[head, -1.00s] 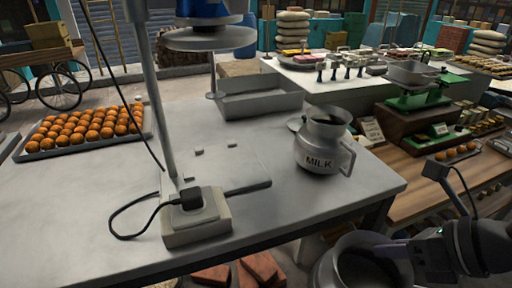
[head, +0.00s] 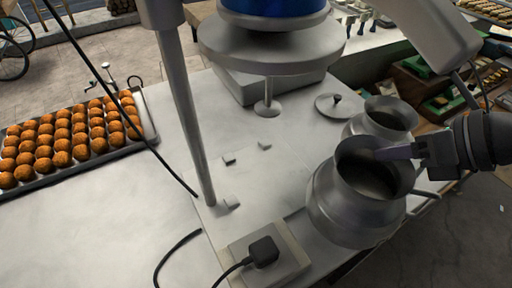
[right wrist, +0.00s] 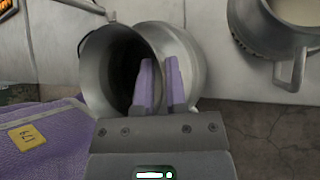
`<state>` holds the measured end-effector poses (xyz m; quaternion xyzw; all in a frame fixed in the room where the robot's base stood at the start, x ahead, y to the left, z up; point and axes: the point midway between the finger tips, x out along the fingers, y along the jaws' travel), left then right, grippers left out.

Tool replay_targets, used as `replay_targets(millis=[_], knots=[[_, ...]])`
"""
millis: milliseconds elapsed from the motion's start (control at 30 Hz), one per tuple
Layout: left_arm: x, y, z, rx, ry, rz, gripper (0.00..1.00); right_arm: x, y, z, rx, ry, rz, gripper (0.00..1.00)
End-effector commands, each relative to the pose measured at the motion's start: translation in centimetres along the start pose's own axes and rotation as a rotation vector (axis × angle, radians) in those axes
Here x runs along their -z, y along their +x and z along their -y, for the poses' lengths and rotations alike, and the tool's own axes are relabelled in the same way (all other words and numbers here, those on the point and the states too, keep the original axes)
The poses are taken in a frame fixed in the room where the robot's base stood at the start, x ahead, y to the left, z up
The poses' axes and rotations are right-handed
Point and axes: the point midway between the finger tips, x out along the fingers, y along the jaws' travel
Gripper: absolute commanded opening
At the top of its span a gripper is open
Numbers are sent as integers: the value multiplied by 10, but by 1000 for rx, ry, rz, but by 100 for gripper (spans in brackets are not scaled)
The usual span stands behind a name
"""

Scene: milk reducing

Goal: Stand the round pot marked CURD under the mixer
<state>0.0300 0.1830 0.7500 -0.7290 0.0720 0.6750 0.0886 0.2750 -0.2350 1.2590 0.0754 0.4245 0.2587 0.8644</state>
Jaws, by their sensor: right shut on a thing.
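A round grey metal pot (head: 345,212) is at the right front of the mixer's base plate (head: 262,178). No CURD mark shows on its visible side. My right gripper (head: 398,153) is shut on its rim, with one purple finger inside the mouth and one outside, as the right wrist view (right wrist: 160,82) shows. The pot (right wrist: 188,48) overlaps the table's edge in the head view; I cannot tell its height above the table. The mixer (head: 270,40) has a blue top, a wide disc and a shaft ending in a small round foot (head: 268,108). My left gripper is out of view.
The milk jug (head: 388,115) stands just behind the pot, with a lid (head: 335,103) beside it. The mixer's upright pole (head: 188,110), black cable and switch box (head: 268,262) are close by. A tray (head: 143,125) of orange balls lies left. The plate's middle is clear apart from small pegs.

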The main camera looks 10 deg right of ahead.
Motion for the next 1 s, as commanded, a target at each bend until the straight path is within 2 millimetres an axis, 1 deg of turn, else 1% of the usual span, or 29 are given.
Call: replay_targets(millis=[100,233,300,467,600,800,900,1000], knots=[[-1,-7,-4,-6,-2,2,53,-16,14,-9,4,-8,-1,0],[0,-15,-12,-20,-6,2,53,-31,30,-17,4,-7,3,0],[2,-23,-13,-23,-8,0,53,-40,36,-20,-1,1,13,0],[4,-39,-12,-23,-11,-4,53,-58,55,-31,-5,2,15,0],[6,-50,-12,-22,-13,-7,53,-74,76,-40,-5,2,11,0],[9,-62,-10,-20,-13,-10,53,-95,105,-53,-4,-2,7,0],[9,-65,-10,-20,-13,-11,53,-103,116,-56,-2,0,7,0],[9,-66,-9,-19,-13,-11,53,-106,123,-59,-1,-2,5,0]])
